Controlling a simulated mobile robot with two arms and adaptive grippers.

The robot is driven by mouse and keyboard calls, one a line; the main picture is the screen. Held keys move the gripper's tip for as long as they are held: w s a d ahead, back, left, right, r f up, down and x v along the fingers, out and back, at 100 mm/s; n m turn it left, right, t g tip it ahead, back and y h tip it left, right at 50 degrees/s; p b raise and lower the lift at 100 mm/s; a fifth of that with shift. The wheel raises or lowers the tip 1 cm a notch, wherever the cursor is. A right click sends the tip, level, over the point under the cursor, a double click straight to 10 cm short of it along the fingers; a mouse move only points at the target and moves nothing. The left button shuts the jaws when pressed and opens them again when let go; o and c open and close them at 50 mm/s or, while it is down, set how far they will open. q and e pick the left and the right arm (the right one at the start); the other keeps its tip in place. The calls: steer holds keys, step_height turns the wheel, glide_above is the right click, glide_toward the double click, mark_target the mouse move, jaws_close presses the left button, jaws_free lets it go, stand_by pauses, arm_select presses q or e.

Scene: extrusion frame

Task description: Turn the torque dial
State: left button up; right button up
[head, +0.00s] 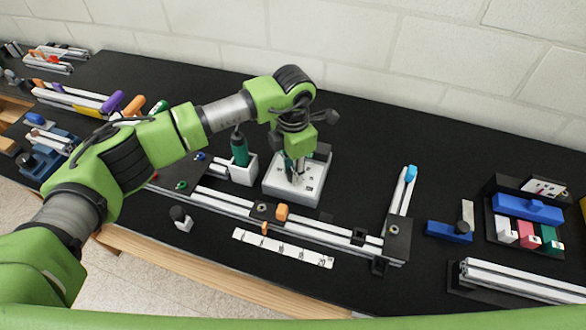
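My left gripper (297,174) points down over a white square base (278,188) near the middle of the bench. Its fingers are small and partly hidden by my wrist, so I cannot tell whether they are open or shut, or whether they touch anything. No torque dial can be made out clearly; the middle of the white base is hidden behind the gripper. A dark green driver-like tool (239,150) stands upright in a white holder (243,171), just left of the base. My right gripper is not in view.
An aluminium extrusion frame (330,235) with black corner plates lies in front of the base. A white strip (283,249) with small parts lies nearer the front edge. At right are a blue block (449,231) and a rack of coloured boxes (525,232). The bench behind is clear.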

arm_select(q)
steer(key=n+b, duration=0.2)
steer(key=b, duration=0.1)
steer(key=shift+f, duration=0.2)
steer(key=n+b, duration=0.3)
steer(key=shift+r+n, duration=0.1)
steer(key=shift+n, duration=0.3)
steer(key=shift+r+n+b, duration=0.1)
steer(key=shift+n+b, duration=0.5)
steer(key=shift+b, duration=0.05)
steer(key=o, duration=1.1)
steer(key=shift+o, duration=0.2)
